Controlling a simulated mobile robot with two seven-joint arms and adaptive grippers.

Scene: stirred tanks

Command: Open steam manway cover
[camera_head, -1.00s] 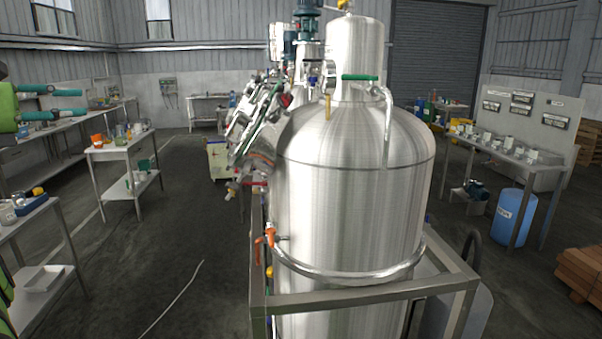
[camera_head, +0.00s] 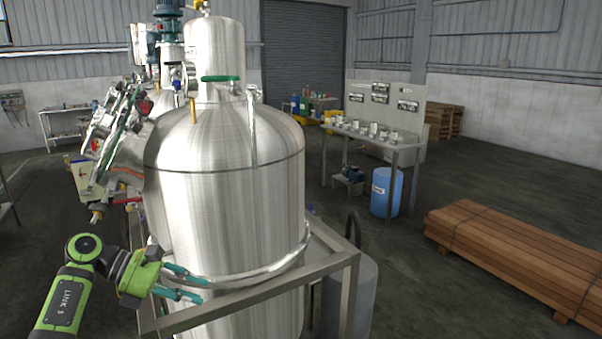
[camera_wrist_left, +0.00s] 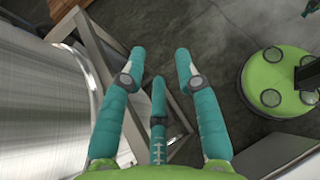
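The large steel tank (camera_head: 225,200) stands left of centre in the head view. On its left side an angled neck (camera_head: 122,172) carries a cluster of metal and green fittings (camera_head: 108,130); this looks like the manway, seen edge-on, and I cannot make out its cover clearly. My left gripper (camera_head: 200,289) is low in front of the tank, below the neck, near the pipe ring and frame. Its teal fingers are spread and empty in the left wrist view (camera_wrist_left: 160,65). There the tank wall (camera_wrist_left: 35,100) is to the left. My right gripper is not in view.
A steel frame (camera_head: 270,303) surrounds the tank's lower part, close to my left gripper. A pipe ring (camera_head: 255,272) circles the tank. To the right are a bench (camera_head: 370,140), a blue drum (camera_head: 387,192) and stacked timber (camera_head: 515,255). Open floor lies between them.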

